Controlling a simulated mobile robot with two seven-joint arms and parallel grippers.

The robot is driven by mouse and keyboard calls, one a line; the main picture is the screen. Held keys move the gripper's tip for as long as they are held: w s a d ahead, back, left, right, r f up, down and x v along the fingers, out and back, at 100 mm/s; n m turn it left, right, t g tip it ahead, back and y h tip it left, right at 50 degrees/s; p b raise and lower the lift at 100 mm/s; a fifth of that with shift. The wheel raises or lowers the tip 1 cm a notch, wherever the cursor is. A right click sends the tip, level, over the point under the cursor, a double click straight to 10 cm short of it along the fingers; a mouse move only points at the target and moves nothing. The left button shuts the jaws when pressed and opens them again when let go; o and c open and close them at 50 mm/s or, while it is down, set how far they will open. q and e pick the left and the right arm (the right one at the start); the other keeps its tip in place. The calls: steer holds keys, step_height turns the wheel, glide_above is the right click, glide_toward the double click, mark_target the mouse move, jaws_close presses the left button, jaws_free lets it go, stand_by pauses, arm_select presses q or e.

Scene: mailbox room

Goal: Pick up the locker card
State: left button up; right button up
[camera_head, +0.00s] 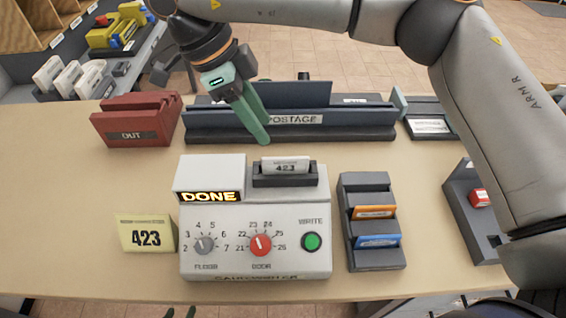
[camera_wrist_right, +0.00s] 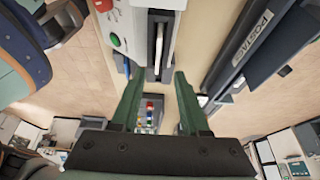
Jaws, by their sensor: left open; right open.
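The locker card (camera_head: 286,165), white and marked 423, stands upright in the dark slot holder on top of the card writer (camera_head: 205,262). The writer's display reads DONE. In the right wrist view the card (camera_wrist_right: 158,45) shows edge-on in its slot, ahead of the fingers and in line with the gap. My right gripper (camera_head: 262,139) is open and empty, just behind and above the card; its fingers (camera_wrist_right: 158,75) are apart and not touching it.
A yellow 423 sign (camera_head: 147,234) stands left of the writer. A dark rack (camera_head: 374,180) with orange and blue cards stands to its right. The POSTAGE tray (camera_head: 350,130) lies behind, with the red OUT tray (camera_head: 137,119) at left.

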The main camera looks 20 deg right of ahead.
mark_target(285, 158)
steer(key=x, duration=0.4)
steer(key=shift+s+d+f, duration=0.1)
steer(key=shift+f, duration=0.25)
steer(key=x, duration=0.4)
steer(key=shift+s+d+f, duration=0.2)
steer(key=shift+s+d, duration=0.05)
steer(key=shift+d, duration=0.1)
steer(key=shift+f, duration=0.3)
steer(key=shift+f, duration=0.1)
jaws_close()
